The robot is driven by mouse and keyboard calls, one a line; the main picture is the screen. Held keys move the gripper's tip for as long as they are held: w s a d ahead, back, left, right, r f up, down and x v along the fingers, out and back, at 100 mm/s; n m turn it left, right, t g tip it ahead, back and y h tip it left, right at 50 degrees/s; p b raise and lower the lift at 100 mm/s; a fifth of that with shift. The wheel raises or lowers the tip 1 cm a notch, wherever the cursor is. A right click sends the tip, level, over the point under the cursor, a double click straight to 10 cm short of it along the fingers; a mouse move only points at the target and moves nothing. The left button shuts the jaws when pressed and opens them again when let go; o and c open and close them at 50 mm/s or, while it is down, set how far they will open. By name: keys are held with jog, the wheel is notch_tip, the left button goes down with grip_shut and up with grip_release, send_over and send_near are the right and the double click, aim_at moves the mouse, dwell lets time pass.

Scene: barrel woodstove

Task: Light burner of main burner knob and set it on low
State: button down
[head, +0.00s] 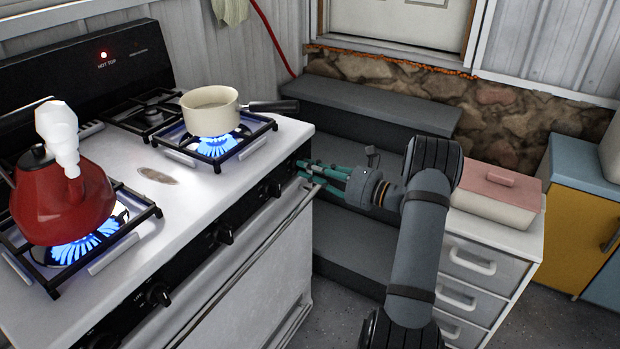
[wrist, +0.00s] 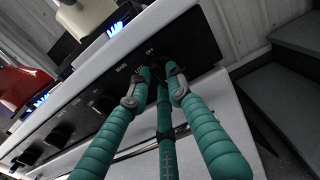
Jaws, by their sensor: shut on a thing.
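The white stove (head: 270,165) has a dark front panel with several black knobs. My gripper (head: 306,171) reaches in from the right to the right end of this panel. In the wrist view its teal fingers (wrist: 155,78) are closed around the rightmost knob, by the OFF marking; the fingers mostly hide the knob, and its exact angle cannot be read. A blue flame burns on the right front burner (head: 218,143) under a cream saucepan (head: 208,118). Another blue flame burns on the left burner (head: 85,245) under a red kettle (head: 65,200).
Other knobs (head: 222,234) sit further left on the panel. The oven handle (head: 255,250) runs just below. Dark steps (head: 360,105) stand behind my gripper. A white drawer unit (head: 485,265) with a pink-lidded dish (head: 495,195) is right of my arm.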

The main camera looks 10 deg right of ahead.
jog(key=n+b, duration=0.2)
jog(key=b, duration=0.1)
jog(key=f+n+b, duration=0.1)
jog(key=n+b, duration=0.2)
jog(key=b, duration=0.1)
jog(key=n+b, duration=0.2)
jog(key=shift+r+b, duration=0.1)
jog(key=shift+b, duration=0.2)
jog(key=shift+r+n+b, duration=0.1)
jog(key=shift+n+b, duration=0.5)
jog(key=shift+b, duration=0.05)
jog(key=shift+r, duration=0.1)
jog(key=c, duration=1.6)
grip_release()
jog(key=shift+o, duration=0.2)
jog(key=shift+d, duration=0.1)
jog(key=v, duration=1.2)
